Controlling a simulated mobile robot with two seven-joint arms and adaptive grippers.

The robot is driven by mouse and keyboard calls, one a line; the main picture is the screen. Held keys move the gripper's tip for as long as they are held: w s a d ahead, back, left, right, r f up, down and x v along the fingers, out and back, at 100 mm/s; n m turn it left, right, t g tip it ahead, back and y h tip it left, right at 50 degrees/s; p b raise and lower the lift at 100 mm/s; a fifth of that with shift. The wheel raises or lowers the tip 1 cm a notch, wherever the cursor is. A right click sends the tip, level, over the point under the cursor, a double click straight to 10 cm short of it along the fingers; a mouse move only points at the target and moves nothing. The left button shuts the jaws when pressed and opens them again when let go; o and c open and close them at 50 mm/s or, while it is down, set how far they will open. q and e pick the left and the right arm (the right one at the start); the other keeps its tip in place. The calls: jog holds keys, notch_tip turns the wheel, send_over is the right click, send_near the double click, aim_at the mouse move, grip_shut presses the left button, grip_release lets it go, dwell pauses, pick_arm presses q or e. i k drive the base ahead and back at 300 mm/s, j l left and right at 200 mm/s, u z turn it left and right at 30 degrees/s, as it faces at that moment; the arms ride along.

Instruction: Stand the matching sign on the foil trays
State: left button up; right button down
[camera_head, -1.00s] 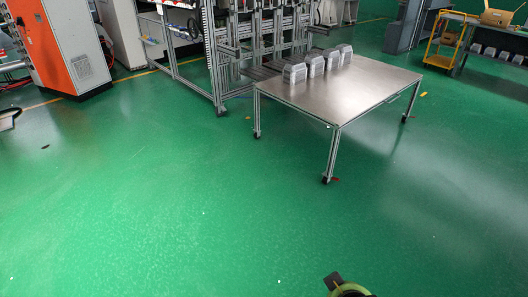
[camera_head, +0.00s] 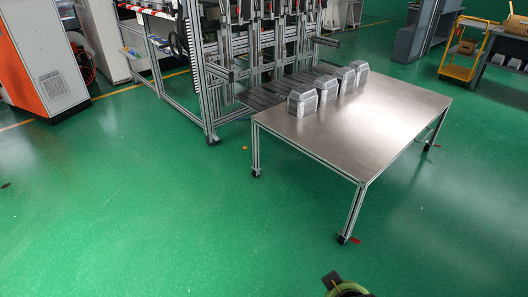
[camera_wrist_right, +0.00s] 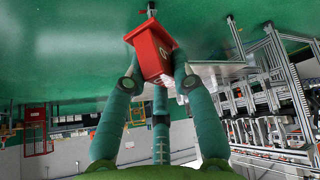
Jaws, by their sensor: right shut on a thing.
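Several silver foil trays, in stacks, stand in a row along the far left edge of a metal table (camera_head: 385,112) in the head view. The nearest stack (camera_head: 302,102) is at the table's left. In the right wrist view my right gripper (camera_wrist_right: 157,76) is shut on a red sign (camera_wrist_right: 149,45) with a white mark on it. The sign's lettering is too small to read. In the head view only a green and dark part of what looks like my right arm shows at the bottom edge, apart from the table. My left gripper is out of view.
A metal frame rack (camera_head: 210,85) stands close behind the table. An orange and grey cabinet (camera_head: 40,60) is at the far left. A yellow cart (camera_head: 460,62) is at the far right. The green floor (camera_head: 150,220) before the table is clear.

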aim_at(305, 88)
jog(key=i, duration=3.55)
jog(key=i+z, duration=0.2)
jog(key=i, duration=0.2)
jog(key=i+j+z, duration=0.25)
jog(key=i, duration=0.15)
jog(key=l, duration=0.1)
